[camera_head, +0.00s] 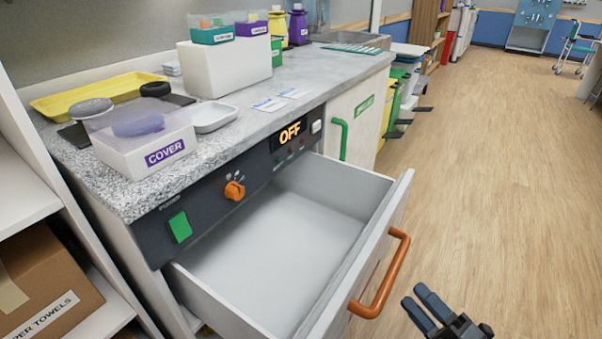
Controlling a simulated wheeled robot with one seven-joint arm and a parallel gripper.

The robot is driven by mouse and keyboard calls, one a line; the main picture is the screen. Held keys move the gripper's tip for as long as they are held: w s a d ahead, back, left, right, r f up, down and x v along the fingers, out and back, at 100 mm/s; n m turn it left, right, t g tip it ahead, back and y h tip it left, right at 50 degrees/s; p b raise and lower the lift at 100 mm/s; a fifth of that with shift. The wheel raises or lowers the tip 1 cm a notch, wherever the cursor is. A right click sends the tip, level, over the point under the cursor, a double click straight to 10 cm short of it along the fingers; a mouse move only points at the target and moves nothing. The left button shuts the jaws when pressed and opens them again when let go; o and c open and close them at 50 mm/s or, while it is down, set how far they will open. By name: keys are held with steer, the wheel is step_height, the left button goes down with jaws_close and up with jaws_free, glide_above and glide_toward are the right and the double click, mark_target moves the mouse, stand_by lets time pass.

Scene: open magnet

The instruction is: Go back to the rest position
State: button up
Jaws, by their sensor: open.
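My gripper (425,309) is at the lower right of the head view, its two blue-grey fingers apart and empty. It is over the wooden floor, to the right of the drawer's orange handle (383,283) and apart from it in the picture. The drawer (275,246) is pulled out from under the counter, and its visible inside is empty. The rest of my arm is out of view.
The counter (243,119) holds a COVER box (148,149), a yellow tray (95,95) and a white block with small bins. A panel reads OFF (290,132). A cardboard box (42,285) sits at lower left. The floor (480,160) at right is clear.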

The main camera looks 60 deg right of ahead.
steer(key=s+a+r+m+g+y+p, duration=0.1)
steer(key=a+r+m+p, duration=0.4)
steer(key=a+r, duration=0.5)
steer(key=s+a+r+m+g+y+p, duration=0.1)
steer(key=a+r+m+g+y+p, duration=0.1)
steer(key=a+r+m+y+p, duration=0.4)
steer(key=a+r+m, duration=0.2)
steer(key=a+r, duration=0.3)
steer(key=r, duration=0.4)
steer(key=shift+g+p, duration=0.3)
steer(key=shift+g, duration=0.1)
